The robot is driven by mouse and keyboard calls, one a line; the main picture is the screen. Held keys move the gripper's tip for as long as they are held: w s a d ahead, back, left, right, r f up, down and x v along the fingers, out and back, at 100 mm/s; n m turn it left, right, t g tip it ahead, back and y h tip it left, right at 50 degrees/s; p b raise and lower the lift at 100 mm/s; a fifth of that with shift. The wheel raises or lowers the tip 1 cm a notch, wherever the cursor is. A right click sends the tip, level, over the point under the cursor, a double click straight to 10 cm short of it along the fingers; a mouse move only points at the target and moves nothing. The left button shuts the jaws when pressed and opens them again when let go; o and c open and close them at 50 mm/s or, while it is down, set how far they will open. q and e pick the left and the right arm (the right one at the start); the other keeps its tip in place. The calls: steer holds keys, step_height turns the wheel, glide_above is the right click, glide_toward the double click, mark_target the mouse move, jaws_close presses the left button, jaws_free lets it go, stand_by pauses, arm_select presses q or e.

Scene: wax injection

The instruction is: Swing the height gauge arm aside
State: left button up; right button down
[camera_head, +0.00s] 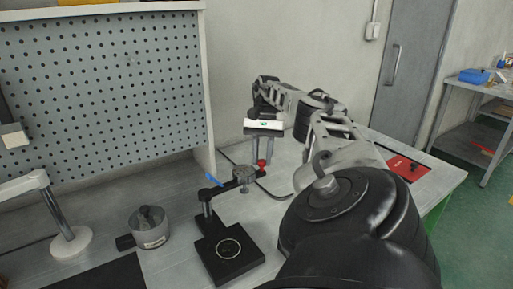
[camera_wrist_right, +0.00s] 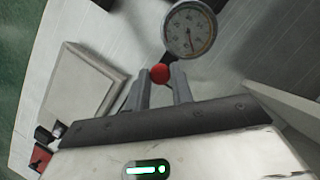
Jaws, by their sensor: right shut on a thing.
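The height gauge stands on the table with a square black base (camera_head: 231,254) and a short black post. Its arm carries a round dial (camera_head: 244,174) and ends in a red knob (camera_head: 262,163). The arm points to the back right, away from over the base. My right gripper (camera_head: 264,158) reaches down at the knob from behind the arm's end. In the right wrist view, the dial (camera_wrist_right: 190,30) is just beyond the fingertips, and the right gripper (camera_wrist_right: 160,78) is shut on the red knob (camera_wrist_right: 160,73). My left gripper is out of view.
A grey pot (camera_head: 150,229) with a black handle stands left of the gauge. A white stand (camera_head: 68,241) and a black mat (camera_head: 100,273) are farther left. A pegboard (camera_head: 100,80) rises behind. A red pad (camera_head: 408,168) lies at the right.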

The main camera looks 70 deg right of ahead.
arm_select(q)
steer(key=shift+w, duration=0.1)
arm_select(e)
steer(key=c, duration=1.5)
jaws_free()
